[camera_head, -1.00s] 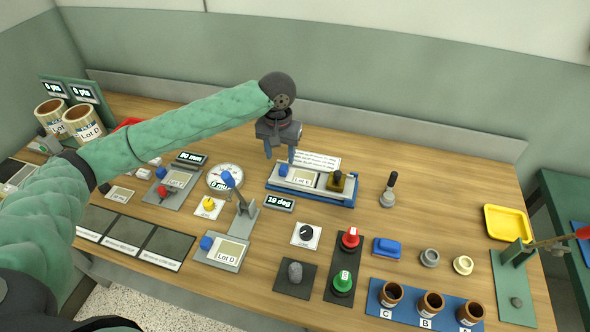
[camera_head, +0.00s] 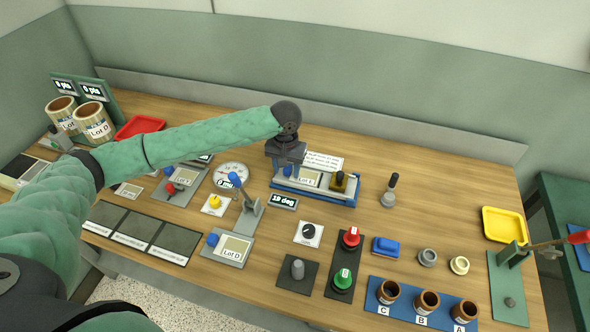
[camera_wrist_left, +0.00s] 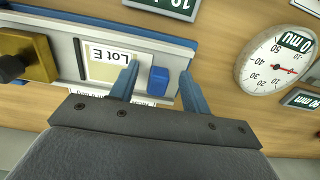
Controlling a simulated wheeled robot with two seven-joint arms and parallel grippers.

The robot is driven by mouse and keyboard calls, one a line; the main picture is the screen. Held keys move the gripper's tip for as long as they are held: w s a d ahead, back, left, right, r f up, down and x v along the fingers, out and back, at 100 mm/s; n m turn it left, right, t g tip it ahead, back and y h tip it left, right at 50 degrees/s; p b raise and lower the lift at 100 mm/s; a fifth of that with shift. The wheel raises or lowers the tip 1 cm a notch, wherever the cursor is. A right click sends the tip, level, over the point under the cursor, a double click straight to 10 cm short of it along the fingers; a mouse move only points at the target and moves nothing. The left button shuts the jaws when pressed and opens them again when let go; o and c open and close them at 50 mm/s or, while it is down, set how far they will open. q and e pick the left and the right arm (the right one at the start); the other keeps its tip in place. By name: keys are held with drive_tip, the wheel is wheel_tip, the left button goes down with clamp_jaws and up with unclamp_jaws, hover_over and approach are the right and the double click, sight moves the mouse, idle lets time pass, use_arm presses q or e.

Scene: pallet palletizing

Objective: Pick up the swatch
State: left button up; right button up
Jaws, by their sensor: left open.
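A swatch card labelled Lot E (camera_wrist_left: 108,62) with a blue grip block (camera_wrist_left: 158,80) lies in a blue-and-grey fixture (camera_head: 347,201) at the back of the bench. The card also shows in the head view (camera_head: 309,180). My left gripper (camera_wrist_left: 160,70) is open over it, with one blue finger on each side of the blue block. The fingers look apart from the block, and nothing is held. In the head view the gripper hides part of the fixture's left end. My right gripper is not in view.
A brass block with a dark knob (camera_wrist_left: 32,60) sits at the fixture's other end. A round dial (camera_head: 231,175) and a lever (camera_head: 246,205) stand to the left. Another swatch, Lot D (camera_head: 234,249), lies nearer the front.

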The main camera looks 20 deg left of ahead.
use_arm(q)
drive_tip(key=shift+f, duration=0.2)
clamp_jaws()
